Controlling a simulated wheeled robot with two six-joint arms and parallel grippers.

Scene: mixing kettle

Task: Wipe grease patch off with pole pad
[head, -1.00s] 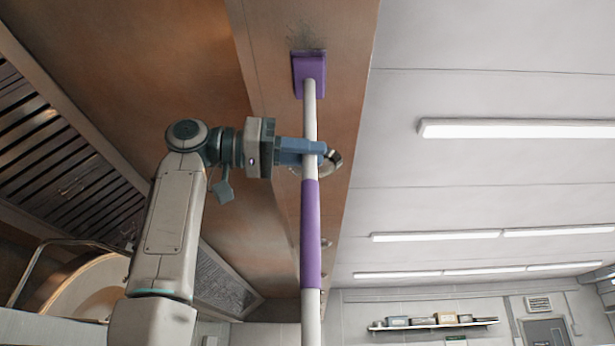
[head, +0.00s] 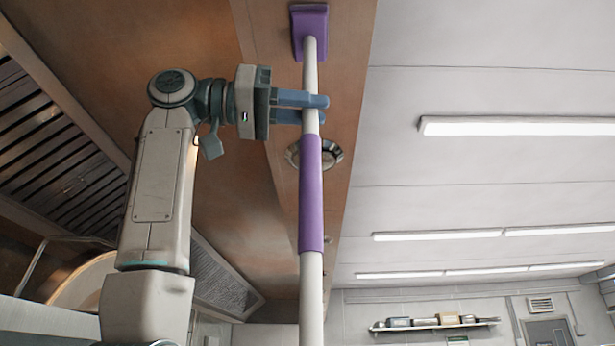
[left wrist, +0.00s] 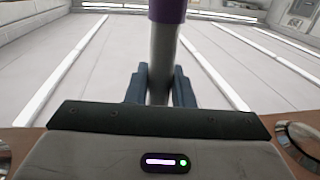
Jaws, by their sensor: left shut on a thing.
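The pole (head: 311,285) is white with a purple sleeve (head: 311,195) and a purple pad (head: 310,32) at its upper end. My left gripper (head: 321,108) is shut on the white part of the pole, between sleeve and pad. In the left wrist view the two blue fingers (left wrist: 161,78) flank the pole (left wrist: 162,60). The pad lies against or very close to the copper-brown overhead panel, near the top of the head view; contact is not clear. No grease patch shows now; the pad or the frame edge may hide it. My right gripper is not in view.
The copper-brown panel (head: 342,95) carries a round metal fitting (head: 328,153) behind the pole. Slatted vents (head: 45,150) are at the left. Ceiling lamps (head: 520,126) and a wall shelf (head: 435,325) are at the right. The space right of the pole is open.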

